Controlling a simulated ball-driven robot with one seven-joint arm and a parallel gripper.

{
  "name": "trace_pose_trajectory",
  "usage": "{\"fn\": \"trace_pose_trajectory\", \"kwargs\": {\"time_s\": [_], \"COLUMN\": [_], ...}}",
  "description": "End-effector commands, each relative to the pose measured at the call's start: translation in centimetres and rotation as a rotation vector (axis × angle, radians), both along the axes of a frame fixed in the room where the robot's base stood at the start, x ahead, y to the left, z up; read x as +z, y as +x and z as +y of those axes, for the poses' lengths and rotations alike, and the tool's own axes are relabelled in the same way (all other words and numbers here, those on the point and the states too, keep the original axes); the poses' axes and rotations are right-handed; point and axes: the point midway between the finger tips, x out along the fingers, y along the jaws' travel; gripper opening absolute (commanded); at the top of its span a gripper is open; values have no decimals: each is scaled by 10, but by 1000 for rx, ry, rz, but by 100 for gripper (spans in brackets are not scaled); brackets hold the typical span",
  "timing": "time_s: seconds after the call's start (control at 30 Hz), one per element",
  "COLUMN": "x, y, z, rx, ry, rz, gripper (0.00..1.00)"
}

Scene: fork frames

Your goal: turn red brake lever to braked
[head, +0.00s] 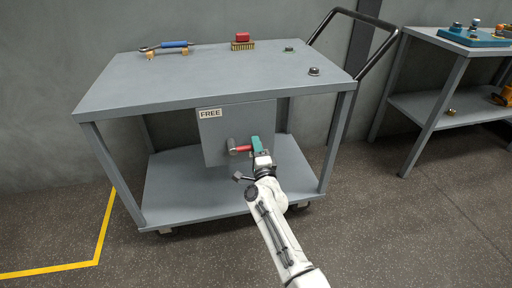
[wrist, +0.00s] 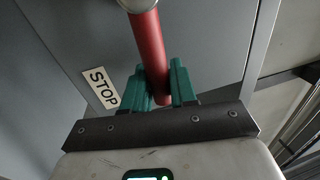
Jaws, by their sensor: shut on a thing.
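The red brake lever (head: 242,149) sits on a grey panel (head: 213,136) under the cart's top. It points right from its grey round pivot (head: 231,146), roughly level in the head view. A FREE label (head: 210,113) is at the panel's upper left. My gripper (head: 255,145) has teal fingers at the lever's outer end. In the wrist view the fingers of my gripper (wrist: 165,82) are shut on the red lever (wrist: 150,45), one on each side. A STOP label (wrist: 100,87) shows left of the fingers there; in the head view it is hidden.
The grey cart's top (head: 220,75) carries a blue-handled wrench (head: 174,44), a brush with a red block (head: 242,40) and small dark parts. Its black handle (head: 345,14) is at the right. A second table (head: 440,104) stands further right. A yellow line (head: 104,228) marks the floor at left.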

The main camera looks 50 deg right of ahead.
Motion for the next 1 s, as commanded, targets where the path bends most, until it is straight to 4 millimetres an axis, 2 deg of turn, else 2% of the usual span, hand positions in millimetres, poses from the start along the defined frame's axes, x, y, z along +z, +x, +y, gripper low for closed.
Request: {"fn": "trace_pose_trajectory", "kwargs": {"time_s": [0.23,0.27,0.43,0.77,1.0], "x": [-4,-4,-3,-2,-7], "y": [-1,-1,-1,-5,-35], "z": [0,0,0,4,24], "rx": [0,0,-1,1,2], "ry": [6,6,4,2,2], "rz": [3,3,2,2,5], "gripper": [0,30,45,45,45]}}
